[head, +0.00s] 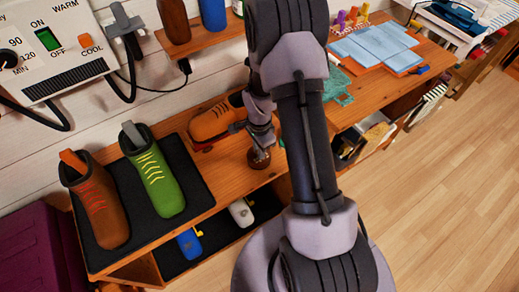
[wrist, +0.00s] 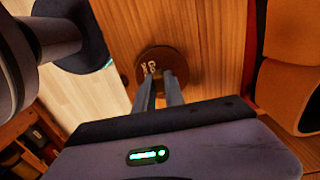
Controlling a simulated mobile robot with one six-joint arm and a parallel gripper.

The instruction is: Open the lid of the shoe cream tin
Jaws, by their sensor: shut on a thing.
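The shoe cream tin (wrist: 150,60) is a small round dark brown tin with gold marks on its top. It sits on the wooden bench top near the front edge, and also shows in the head view (head: 259,160). My gripper (wrist: 160,80) comes in over the tin's near side, its two narrow fingers close together on the lid. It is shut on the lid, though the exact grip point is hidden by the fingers. In the head view my gripper (head: 261,147) is above the tin and partly covers it. The lid looks closed and level.
An orange shoe (head: 210,123) stands just left of my gripper. Brown (head: 98,207) and green (head: 158,178) boots stand on a dark mat (head: 196,190). Light blue cloths (head: 375,47) lie at the back right. The bench's front edge is close to the tin.

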